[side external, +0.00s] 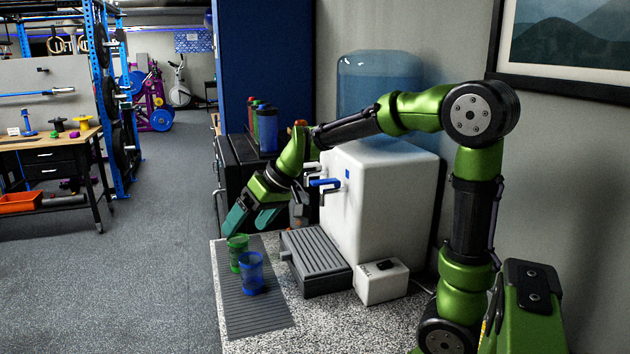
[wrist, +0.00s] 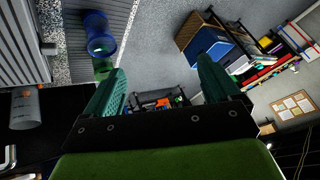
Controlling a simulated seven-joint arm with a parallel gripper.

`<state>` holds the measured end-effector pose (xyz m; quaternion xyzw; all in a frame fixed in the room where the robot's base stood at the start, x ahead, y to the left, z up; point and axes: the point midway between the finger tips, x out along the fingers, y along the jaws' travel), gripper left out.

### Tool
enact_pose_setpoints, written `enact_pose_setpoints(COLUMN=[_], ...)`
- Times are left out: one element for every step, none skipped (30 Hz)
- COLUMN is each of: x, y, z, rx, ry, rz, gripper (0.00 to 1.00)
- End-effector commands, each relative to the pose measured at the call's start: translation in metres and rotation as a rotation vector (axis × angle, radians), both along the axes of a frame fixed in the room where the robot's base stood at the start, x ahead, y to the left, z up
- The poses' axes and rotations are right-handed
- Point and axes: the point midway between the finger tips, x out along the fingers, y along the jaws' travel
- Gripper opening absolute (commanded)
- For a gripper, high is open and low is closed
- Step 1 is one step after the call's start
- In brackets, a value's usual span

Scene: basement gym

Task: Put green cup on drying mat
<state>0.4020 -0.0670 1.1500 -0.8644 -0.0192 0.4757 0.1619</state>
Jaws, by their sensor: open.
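The green cup (side external: 237,246) stands upright on the grey ribbed drying mat (side external: 262,318), near its far end. A blue cup (side external: 251,273) stands in front of it on the mat and partly covers it. My gripper (side external: 251,220) is open and empty, tilted down, above and just beyond the cups, apart from them. In the wrist view my gripper (wrist: 162,68) shows nothing between its fingers. The green cup (wrist: 102,66) shows there beside the left finger, partly hidden, with the blue cup (wrist: 98,36) above it.
A white water dispenser (side external: 375,205) with a blue tap stands right of the mat. Its grey drip tray (side external: 316,262) is close beside the mat. A small white box (side external: 382,283) sits on the speckled counter. Several bottles (side external: 266,130) stand on a black cabinet behind.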

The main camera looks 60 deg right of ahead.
Motion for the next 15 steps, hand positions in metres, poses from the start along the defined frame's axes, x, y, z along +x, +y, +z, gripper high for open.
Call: enact_pose_setpoints(x=[-0.024, -0.037, -0.055, -0.068, -0.081, -0.097, -0.108, -0.118, -0.13, -0.138, -0.145, -0.152, -0.157, -0.16, -0.164], y=[0.022, 0.033, 0.046, 0.055, 0.063, 0.072, 0.078, 0.083, 0.088, 0.091, 0.093, 0.096, 0.097, 0.098, 0.099], z=[0.012, 0.016, 0.02, 0.021, 0.022, 0.022, 0.021, 0.02, 0.017, 0.015, 0.013, 0.011, 0.009, 0.008, 0.006], rx=[0.024, 0.035, 0.048, 0.054, 0.06, 0.064, 0.065, 0.066, 0.066, 0.064, 0.063, 0.06, 0.06, 0.06, 0.058], ry=[-0.011, -0.01, -0.009, -0.009, -0.008, -0.008, -0.009, -0.008, -0.011, -0.013, -0.013, -0.015, -0.017, -0.018, -0.018], rz=[-0.003, -0.009, -0.018, -0.023, -0.032, -0.042, -0.051, -0.061, -0.071, -0.08, -0.088, -0.099, -0.106, -0.111, -0.117], gripper=[0.9, 0.9, 0.9, 0.9, 0.9, 0.9, 0.9, 0.9, 0.9, 0.9, 0.9, 0.9, 0.9, 0.9, 0.9])
